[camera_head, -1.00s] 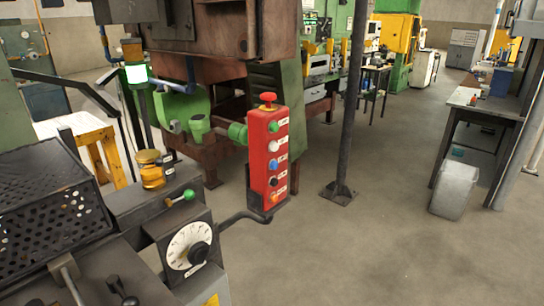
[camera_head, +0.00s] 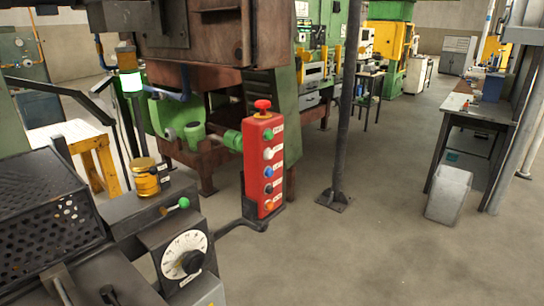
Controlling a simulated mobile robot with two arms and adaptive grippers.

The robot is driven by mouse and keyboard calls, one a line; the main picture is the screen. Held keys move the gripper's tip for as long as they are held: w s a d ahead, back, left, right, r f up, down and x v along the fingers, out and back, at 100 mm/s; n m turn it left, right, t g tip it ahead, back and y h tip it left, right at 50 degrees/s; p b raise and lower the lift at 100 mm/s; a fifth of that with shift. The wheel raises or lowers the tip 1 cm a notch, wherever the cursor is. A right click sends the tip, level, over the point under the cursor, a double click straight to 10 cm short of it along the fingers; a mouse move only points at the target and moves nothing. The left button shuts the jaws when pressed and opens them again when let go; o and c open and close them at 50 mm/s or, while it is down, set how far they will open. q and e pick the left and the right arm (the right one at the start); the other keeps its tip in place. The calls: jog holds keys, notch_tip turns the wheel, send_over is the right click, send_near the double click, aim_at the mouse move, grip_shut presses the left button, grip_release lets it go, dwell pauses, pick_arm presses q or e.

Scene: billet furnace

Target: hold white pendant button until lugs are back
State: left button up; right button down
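The red pendant box (camera_head: 264,178) stands upright on a dark bracket arm near the middle of the head view. A red mushroom button (camera_head: 262,106) sits on its top. Its front face carries a column of buttons: green at the top, then the white button (camera_head: 268,153), then blue, black and orange, each with a small label. Nothing touches the white button. No lugs can be made out. Neither of my grippers is in view.
A dial box (camera_head: 184,254) and a perforated dark cover (camera_head: 45,205) fill the lower left. A dark post (camera_head: 345,110) stands behind the pendant. A workbench (camera_head: 478,115) and a grey bin (camera_head: 449,194) are at right. The floor at lower right is clear.

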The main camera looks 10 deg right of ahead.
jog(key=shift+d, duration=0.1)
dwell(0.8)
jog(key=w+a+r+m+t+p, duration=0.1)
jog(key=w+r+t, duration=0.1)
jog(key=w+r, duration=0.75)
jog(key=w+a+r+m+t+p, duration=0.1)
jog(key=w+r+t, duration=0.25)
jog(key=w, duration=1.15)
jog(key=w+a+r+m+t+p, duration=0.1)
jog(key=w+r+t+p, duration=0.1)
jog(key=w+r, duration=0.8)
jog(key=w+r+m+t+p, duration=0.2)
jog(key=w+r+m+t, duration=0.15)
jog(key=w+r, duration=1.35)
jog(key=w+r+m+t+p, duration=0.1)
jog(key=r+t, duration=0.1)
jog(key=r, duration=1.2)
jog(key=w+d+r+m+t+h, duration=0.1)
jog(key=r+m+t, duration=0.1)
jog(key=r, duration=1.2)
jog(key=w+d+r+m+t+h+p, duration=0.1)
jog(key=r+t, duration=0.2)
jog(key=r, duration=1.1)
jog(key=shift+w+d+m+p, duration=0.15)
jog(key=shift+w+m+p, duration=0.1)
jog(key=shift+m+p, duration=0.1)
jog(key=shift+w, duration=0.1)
